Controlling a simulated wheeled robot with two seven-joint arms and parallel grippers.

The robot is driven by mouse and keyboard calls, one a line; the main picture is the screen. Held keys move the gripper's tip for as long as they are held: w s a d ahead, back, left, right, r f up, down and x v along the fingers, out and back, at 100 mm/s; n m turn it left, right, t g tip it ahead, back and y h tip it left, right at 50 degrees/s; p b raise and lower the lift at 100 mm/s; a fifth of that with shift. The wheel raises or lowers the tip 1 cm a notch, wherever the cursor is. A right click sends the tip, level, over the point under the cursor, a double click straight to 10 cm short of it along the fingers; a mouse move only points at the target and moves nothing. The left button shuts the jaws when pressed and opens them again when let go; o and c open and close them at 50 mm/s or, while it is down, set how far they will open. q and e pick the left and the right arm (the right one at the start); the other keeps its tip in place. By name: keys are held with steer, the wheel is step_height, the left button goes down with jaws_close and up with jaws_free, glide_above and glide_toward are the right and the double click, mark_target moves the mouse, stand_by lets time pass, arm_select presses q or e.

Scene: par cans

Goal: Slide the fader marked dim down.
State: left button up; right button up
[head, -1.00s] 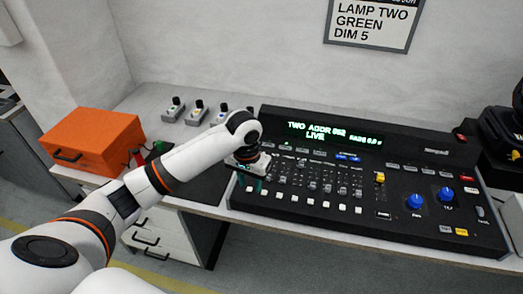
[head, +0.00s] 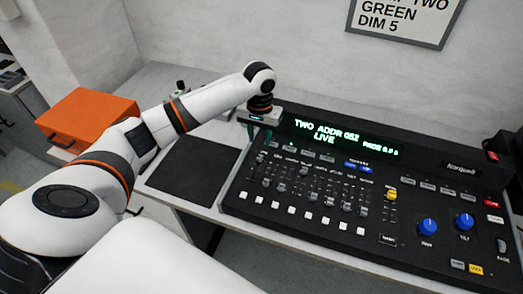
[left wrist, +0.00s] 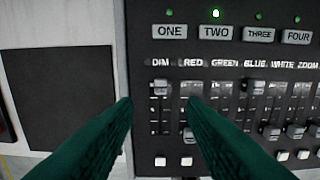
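The fader marked DIM (left wrist: 160,88) is the leftmost in its row on the black lighting console. Its grey cap stands near the top of its slot, and in the head view it shows at the console's left end (head: 261,158). My left gripper (head: 262,132) is over the console's upper left corner. In the left wrist view, its dark green fingers (left wrist: 160,103) are spread apart, one on each side of the DIM column, with nothing between them. The right finger covers part of the RED fader column. I cannot tell how high the tips are. My right gripper is out of view.
The console display (head: 345,138) reads TWO and LIVE. Blue knobs (head: 428,227) and a yellow-capped fader (head: 390,194) are to the right. A dark mat (head: 187,170) lies left of the console, and an orange case (head: 90,118) is farther left. A sign (head: 405,18) hangs behind.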

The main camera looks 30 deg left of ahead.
mark_target(260, 157)
arm_select(q)
step_height(260, 157, down, 6)
steer(key=shift+w+f, duration=0.1)
steer(key=shift+f, duration=0.9)
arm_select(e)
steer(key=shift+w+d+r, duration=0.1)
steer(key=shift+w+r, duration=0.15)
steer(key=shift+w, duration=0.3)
arm_select(q)
steer(key=shift+c, duration=0.4)
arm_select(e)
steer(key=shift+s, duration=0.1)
arm_select(q)
jaws_close()
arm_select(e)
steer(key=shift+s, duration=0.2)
